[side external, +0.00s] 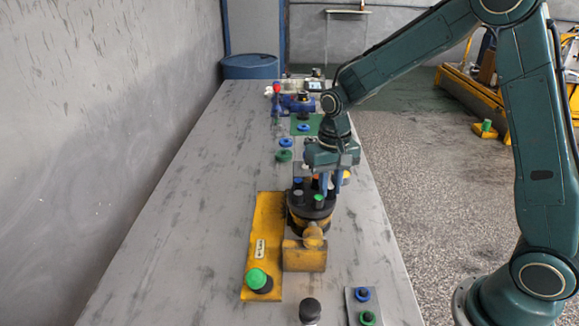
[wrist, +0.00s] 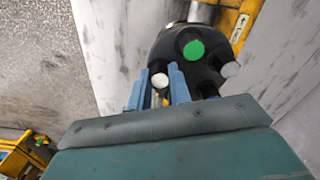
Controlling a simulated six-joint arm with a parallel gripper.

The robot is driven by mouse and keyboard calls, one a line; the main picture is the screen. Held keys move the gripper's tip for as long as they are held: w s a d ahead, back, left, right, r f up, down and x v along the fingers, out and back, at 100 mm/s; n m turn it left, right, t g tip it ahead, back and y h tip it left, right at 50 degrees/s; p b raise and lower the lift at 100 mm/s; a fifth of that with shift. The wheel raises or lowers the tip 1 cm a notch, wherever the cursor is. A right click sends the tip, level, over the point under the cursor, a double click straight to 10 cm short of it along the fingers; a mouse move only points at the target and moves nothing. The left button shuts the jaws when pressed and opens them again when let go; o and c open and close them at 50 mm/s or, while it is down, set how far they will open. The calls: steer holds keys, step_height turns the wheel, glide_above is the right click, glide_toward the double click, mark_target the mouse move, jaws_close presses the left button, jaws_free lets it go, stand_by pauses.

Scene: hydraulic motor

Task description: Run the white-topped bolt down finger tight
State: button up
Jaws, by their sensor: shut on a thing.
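The white-topped bolt (wrist: 160,81) shows between the two blue fingers of my gripper (wrist: 159,73) in the wrist view. My gripper is shut on it at the edge of the black motor (wrist: 165,46).
A green-topped bolt (wrist: 194,50) and a grey-topped bolt (wrist: 231,69) stand close by on the motor. The motor sits at a yellow bracket (side external: 304,258) beside a yellow plate (side external: 262,230). A large green button (side external: 258,279) is in front. The bench's left side is clear.

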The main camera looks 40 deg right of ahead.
steer(key=shift+m, duration=1.2)
steer(key=m, duration=0.2)
steer(key=shift+m, duration=1.3)
steer(key=shift+m, duration=1.4)
steer(key=o, duration=0.6)
